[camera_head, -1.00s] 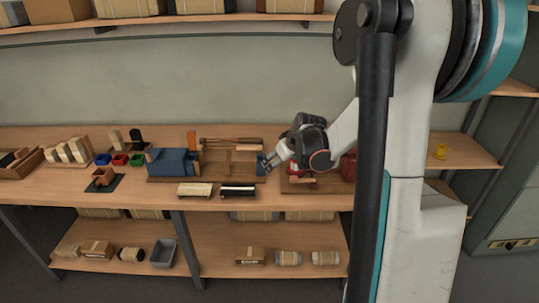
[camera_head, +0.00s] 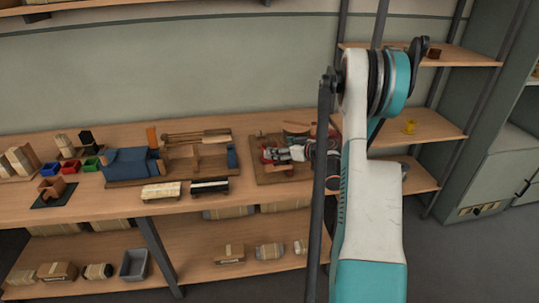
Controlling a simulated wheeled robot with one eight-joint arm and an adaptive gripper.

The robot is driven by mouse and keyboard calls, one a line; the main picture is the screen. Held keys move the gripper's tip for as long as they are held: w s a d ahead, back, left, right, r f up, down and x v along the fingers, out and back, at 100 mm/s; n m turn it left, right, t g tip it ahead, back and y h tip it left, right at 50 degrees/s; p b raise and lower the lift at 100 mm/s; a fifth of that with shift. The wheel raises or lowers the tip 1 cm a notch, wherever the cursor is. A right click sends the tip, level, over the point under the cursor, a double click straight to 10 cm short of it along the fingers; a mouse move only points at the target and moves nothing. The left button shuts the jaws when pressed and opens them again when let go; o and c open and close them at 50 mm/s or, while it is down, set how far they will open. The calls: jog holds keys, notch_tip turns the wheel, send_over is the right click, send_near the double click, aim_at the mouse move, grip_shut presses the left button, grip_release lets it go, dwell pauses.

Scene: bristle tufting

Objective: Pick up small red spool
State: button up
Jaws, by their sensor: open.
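Small red parts (camera_head: 267,154) show on the wooden board (camera_head: 262,176) at the right end of the bench. They are too small and too covered to tell whether one is the small red spool. My gripper (camera_head: 284,154) is low over this same board, partly hidden behind my own arm. Its jaws are open, and I see nothing held in it. I cannot tell whether it touches the red parts.
Red, blue and green bins (camera_head: 70,168) stand at left. A yellow spool (camera_head: 410,127) is on the right shelf. A grey bin (camera_head: 134,264) stands below.

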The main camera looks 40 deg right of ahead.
aim_at(270, 145)
jog(key=shift+b+x, duration=1.1)
jog(key=shift+x, duration=2.8)
jog(key=c, duration=1.2)
